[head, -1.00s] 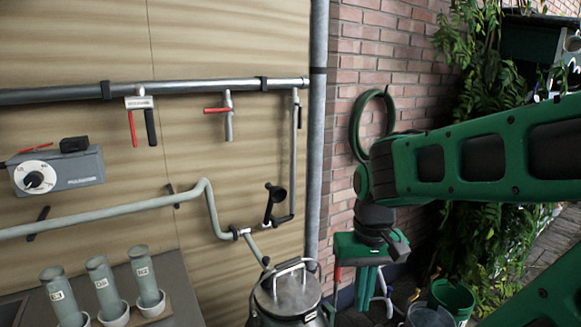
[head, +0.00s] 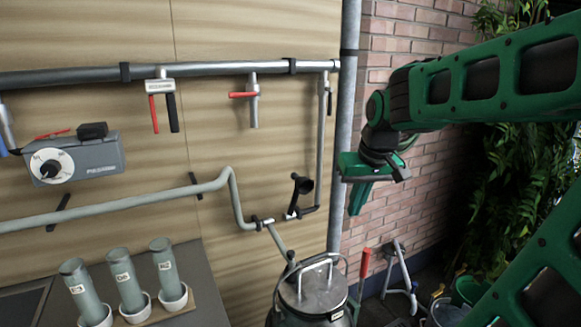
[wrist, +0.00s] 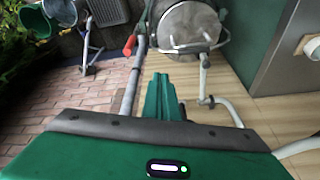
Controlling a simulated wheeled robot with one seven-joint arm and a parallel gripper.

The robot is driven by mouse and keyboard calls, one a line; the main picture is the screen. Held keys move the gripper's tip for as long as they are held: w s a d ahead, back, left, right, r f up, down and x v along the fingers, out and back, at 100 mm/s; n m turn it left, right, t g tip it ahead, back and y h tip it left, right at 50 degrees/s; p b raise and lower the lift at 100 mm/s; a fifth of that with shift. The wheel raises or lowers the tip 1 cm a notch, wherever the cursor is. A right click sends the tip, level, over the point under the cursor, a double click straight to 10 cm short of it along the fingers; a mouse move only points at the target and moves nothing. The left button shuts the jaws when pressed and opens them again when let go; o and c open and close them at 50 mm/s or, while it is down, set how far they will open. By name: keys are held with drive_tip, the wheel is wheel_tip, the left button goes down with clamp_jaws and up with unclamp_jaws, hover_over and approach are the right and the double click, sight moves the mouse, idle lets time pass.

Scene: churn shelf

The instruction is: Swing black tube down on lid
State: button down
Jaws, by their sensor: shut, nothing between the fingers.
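The black tube (head: 301,188) stands tilted upward at the lower end of the thin vertical pipe, beside a pipe joint on the wall. It is above and slightly left of the churn. The churn's round metal lid (head: 314,290) has a bar handle over it, and the lid also shows at the top of the wrist view (wrist: 188,28). My gripper (head: 358,197) is shut and empty, its green fingers pointing down, right of the black tube and above the churn in the picture. The shut fingers also show in the wrist view (wrist: 163,97). I cannot make out the black tube there.
A grey vertical post (head: 345,120) stands between the tube and my gripper in the head view. Pipes with red- and black-handled valves (head: 163,112) run along the wall.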

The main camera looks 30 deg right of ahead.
drive_tip(key=w+a+r+n+t, duration=0.1)
drive_tip(key=w+r+t, duration=0.1)
drive_tip(key=w+r, duration=0.3)
drive_tip(key=w+a+r+n+t, duration=0.2)
drive_tip(key=w+r, duration=0.3)
drive_tip(key=w, duration=0.8)
drive_tip(key=shift+a+r+y, duration=0.15)
drive_tip(key=shift+a+y, duration=0.1)
drive_tip(key=shift+y, duration=0.05)
drive_tip(key=x, duration=1)
drive_tip(key=shift+s, duration=0.1)
drive_tip(key=shift+a, duration=0.35)
drive_tip(key=shift+s+d, duration=0.1)
drive_tip(key=shift+d, duration=0.05)
